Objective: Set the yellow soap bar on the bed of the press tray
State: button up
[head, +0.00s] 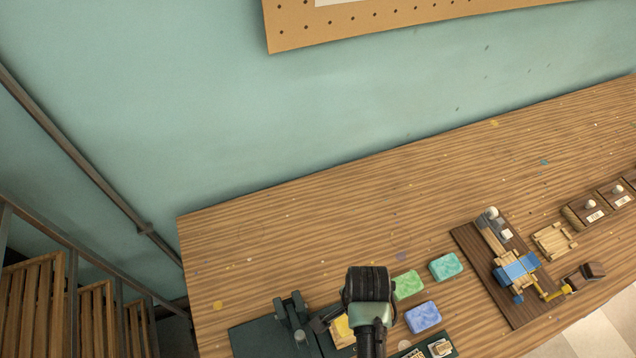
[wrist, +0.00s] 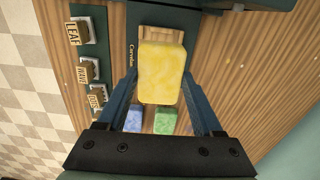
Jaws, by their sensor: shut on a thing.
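My gripper (wrist: 160,82) is shut on the yellow soap bar (wrist: 161,72), with one dark finger on each side of it. In the head view the soap bar (head: 342,327) shows only partly beside my wrist, which hides much of it. The dark green press (head: 262,340) stands at the table's near left. In the wrist view its base (wrist: 132,50) carries a pale wooden tray (wrist: 158,32), partly hidden behind the soap. The bar appears above the table and short of the tray; I cannot tell its exact height.
Green (head: 407,285), teal (head: 445,266) and blue (head: 422,317) soap bars lie right of my wrist. Labelled stamps (wrist: 87,70) sit on a dark strip at the wrist view's left. A dark board with a wooden device (head: 515,270) lies farther right. The table's back is clear.

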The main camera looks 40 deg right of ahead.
jog(key=shift+f, duration=0.3)
jog(key=shift+s+d+f+b, duration=0.2)
jog(key=shift+f+b, duration=0.2)
jog(key=shift+b, duration=0.2)
jog(key=shift+s+d+f+b, duration=0.15)
jog(key=shift+f+b, duration=0.2)
jog(key=shift+b, duration=0.2)
jog(key=f+b, duration=0.2)
jog(key=b, duration=0.1)
jog(key=shift+w+a+f, duration=0.1)
jog(key=shift+a+f, duration=0.1)
jog(key=shift+f, duration=0.7)
jog(key=shift+r+p, duration=0.1)
jog(key=shift+p, duration=0.35)
jog(key=shift+f, duration=0.65)
dwell(0.4)
jog(key=o, duration=1.5)
